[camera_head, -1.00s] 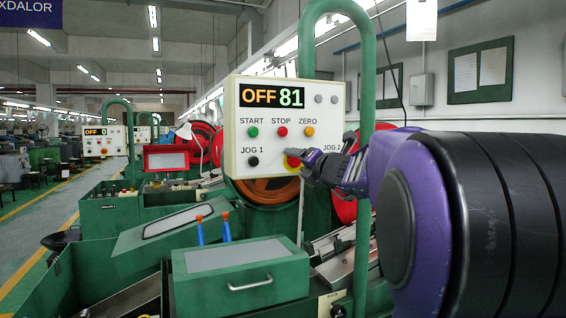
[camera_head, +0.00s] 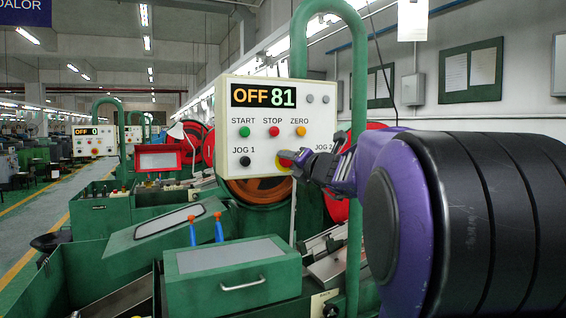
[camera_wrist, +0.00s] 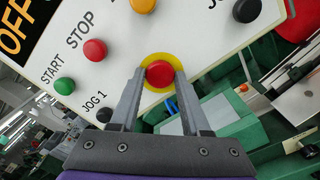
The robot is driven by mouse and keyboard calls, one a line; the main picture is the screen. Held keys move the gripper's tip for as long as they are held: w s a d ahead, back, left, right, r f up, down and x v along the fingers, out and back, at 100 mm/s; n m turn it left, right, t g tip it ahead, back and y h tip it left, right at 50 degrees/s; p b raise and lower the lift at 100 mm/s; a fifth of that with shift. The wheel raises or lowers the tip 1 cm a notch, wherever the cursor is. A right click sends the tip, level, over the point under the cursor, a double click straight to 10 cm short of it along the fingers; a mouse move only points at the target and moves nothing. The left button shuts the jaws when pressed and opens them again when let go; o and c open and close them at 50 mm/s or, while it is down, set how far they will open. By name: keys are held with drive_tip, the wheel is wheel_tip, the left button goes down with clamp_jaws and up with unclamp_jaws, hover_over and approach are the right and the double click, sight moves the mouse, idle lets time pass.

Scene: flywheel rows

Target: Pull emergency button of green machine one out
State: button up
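The control panel (camera_head: 252,112) of the nearest green machine is white, with a display reading OFF 81. Its emergency button is red on a yellow ring, at the panel's lower middle (camera_head: 284,160), partly covered by my gripper (camera_head: 291,160) in the head view. In the wrist view the red button (camera_wrist: 160,73) faces the camera, between the tips of the two grey fingers of my gripper (camera_wrist: 161,75). One fingertip lies close at each side of the button, over the yellow ring. Whether the fingers press on it I cannot tell.
Green START (camera_head: 245,132), red STOP (camera_head: 273,132), orange ZERO (camera_head: 301,131) and black JOG 1 (camera_head: 245,161) buttons are close by. A green tube (camera_head: 358,100) arches behind the panel on the right. A green box with a handle (camera_head: 240,270) stands below.

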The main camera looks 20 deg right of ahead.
clamp_jaws()
drive_tip(key=shift+s, duration=0.3)
drive_tip(key=o, duration=0.7)
unclamp_jaws()
drive_tip(key=shift+s+d, duration=0.15)
drive_tip(key=shift+s, duration=2.9)
drive_tip(key=shift+w, duration=0.1)
